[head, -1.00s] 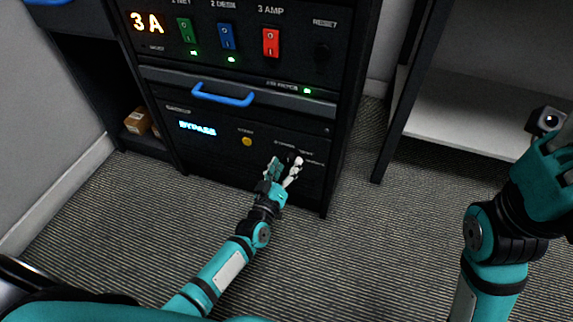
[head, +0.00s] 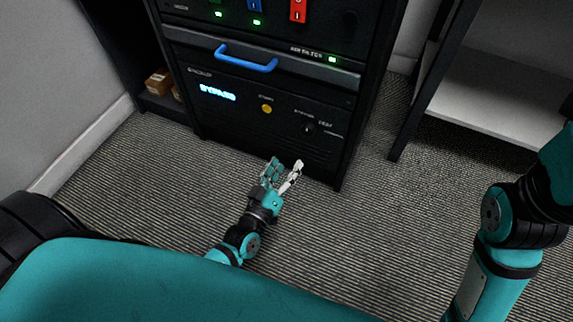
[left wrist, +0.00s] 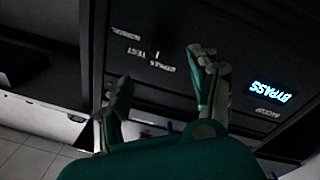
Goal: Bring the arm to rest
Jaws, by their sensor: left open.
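My left arm comes in at the lower left of the head view. My left gripper (head: 282,172) is open and empty, with its fingers apart, in front of the lower part of the black cabinet (head: 240,120). In the left wrist view its two fingers (left wrist: 165,95) are spread before the panel, which shows a lit BYPASS display (left wrist: 272,92) and a dark knob. In the head view the BYPASS display (head: 217,93), a yellow button (head: 266,108) and the knob (head: 308,128) are clear of the gripper. My right arm stands at the right edge; its gripper is out of frame.
A blue drawer handle (head: 246,58) sticks out above the BYPASS panel. A table with a white lower shelf (head: 490,100) and a dark leg stands to the right. Small cardboard boxes (head: 158,82) sit on a shelf at left. The carpet (head: 370,220) is clear.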

